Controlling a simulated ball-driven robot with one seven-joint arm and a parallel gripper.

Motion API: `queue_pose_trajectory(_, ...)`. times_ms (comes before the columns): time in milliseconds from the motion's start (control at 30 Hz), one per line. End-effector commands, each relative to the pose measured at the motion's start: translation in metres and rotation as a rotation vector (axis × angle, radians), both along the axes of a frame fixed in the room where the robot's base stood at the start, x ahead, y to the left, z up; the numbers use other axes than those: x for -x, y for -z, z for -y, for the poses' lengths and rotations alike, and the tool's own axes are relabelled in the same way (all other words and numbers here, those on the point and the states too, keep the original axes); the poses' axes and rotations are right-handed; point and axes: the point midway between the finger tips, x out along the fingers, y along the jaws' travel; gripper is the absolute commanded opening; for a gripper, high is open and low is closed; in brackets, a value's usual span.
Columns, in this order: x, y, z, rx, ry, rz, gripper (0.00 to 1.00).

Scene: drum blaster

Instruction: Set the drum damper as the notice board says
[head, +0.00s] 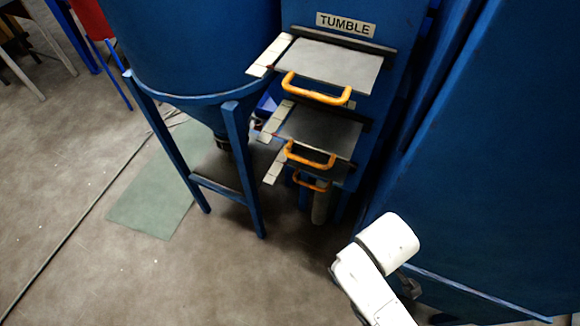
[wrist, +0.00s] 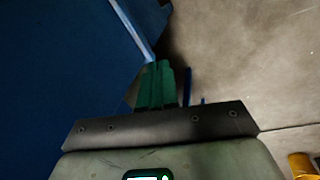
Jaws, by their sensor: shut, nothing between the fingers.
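Below a TUMBLE label (head: 345,24), grey slide plates stick out of a blue column, one above another. The top plate (head: 338,66) has an orange handle (head: 316,92). The middle plate (head: 318,131) has its own orange handle (head: 308,158). A third orange handle (head: 311,184) sits lowest, its plate mostly hidden. Pale marked strips (head: 270,55) lie along the plates' left sides; their markings are too small to read. My gripper (wrist: 157,66) has green fingers, closed together and empty, near a blue surface in the wrist view. The head view shows my white arm at lower right, apart from the handles. No notice board shows.
A blue hopper on legs (head: 190,50) stands left of the plates. A big blue body (head: 490,160) fills the right, close to my arm. A green floor patch (head: 152,195) lies at left. The floor at front left is clear. A yellow object (wrist: 301,164) shows at the wrist view's corner.

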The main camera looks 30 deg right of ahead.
Motion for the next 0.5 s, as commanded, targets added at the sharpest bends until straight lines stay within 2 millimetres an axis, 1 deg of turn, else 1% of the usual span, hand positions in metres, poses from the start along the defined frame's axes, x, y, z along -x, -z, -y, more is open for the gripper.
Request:
queue_pose_trajectory(167, -0.023, -0.011, -0.007, 0.154, -0.241, -0.057, 0.0)
queue_pose_trajectory(267, -0.04, -0.022, -0.015, 0.272, -0.413, -0.104, 0.0)
queue_pose_trajectory(333, -0.056, -0.033, -0.024, 0.378, -0.561, -0.15, 0.0)
queue_pose_trajectory(367, -0.064, -0.04, -0.031, 0.434, -0.634, -0.173, 0.0)
queue_pose_trajectory(433, -0.082, -0.06, -0.05, 0.584, -0.818, -0.241, 0.0)
queue_pose_trajectory(467, -0.09, -0.07, -0.06, 0.655, -0.898, -0.273, 0.0)
queue_pose_trajectory(500, -0.1, -0.084, -0.075, 0.751, -0.996, -0.319, 0.0)
